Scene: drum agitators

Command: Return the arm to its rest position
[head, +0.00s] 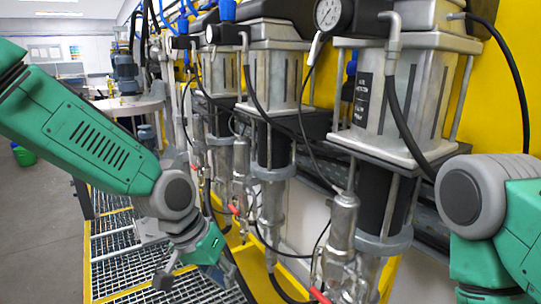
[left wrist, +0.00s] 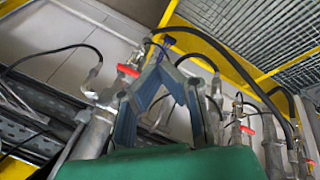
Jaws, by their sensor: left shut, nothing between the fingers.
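My left arm (head: 90,135) comes in from the left, green with grey joints, and bends down at its wrist in front of the drum agitators. My left gripper (left wrist: 162,68) shows in the left wrist view with its blue-grey fingers drawn together at the tips and nothing held. In the head view its lower end is small and partly hidden over the grating. My right arm (head: 490,215) shows only as a green and grey part at the right edge. Its gripper is out of view.
Several metal agitators (head: 275,85) with gauges and black hoses stand along a yellow frame (head: 470,90). Red-handled valves (left wrist: 128,71) hang on the lower pipes. A metal grating (head: 115,245) lies below. Grey floor (head: 40,230) is open at left, with a green bucket (head: 24,155).

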